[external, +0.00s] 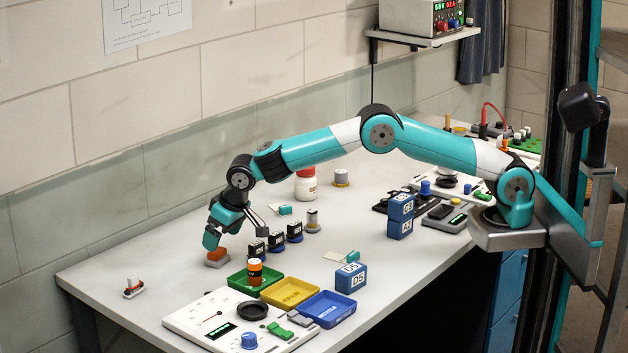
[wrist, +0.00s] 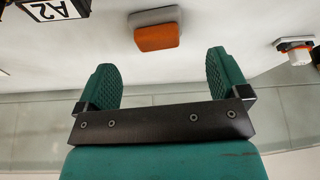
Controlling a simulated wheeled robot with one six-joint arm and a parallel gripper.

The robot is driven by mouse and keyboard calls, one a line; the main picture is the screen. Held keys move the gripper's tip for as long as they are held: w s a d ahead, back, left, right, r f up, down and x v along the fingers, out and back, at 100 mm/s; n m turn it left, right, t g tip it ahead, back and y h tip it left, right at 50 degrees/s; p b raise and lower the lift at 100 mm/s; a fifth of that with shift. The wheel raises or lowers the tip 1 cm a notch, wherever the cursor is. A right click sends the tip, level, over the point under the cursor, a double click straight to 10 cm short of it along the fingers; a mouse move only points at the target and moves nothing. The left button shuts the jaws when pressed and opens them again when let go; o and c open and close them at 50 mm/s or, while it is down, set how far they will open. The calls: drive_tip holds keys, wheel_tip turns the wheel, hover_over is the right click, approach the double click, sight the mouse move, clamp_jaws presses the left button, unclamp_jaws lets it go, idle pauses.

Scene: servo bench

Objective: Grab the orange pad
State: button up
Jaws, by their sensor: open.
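The orange pad (external: 217,254) is a small block with an orange face on a light grey backing, lying on the bench top near its far left part. In the wrist view the orange pad (wrist: 158,38) lies beyond the fingertips, about midway between them sideways and apart from both. My gripper (external: 212,240) is at the pad in the external view, with a teal finger hiding part of the view around it. In the wrist view my gripper (wrist: 165,72) shows two teal, ridged fingers spread wide with nothing between them.
Several black servos (external: 275,241) stand just right of the pad. Green (external: 238,281), yellow (external: 290,292) and blue (external: 328,308) trays lie in front. A small white and orange part (external: 133,287) lies left. A block labelled A2 (wrist: 55,10) shows in the wrist view.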

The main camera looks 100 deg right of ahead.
sight(217, 256)
drive_tip(key=p+x, duration=0.1)
drive_tip(key=x, duration=0.4)
drive_tip(key=shift+d+f, duration=0.15)
drive_tip(key=shift+f, duration=0.2)
drive_tip(key=shift+c, duration=0.4)
drive_tip(key=c, duration=0.9)
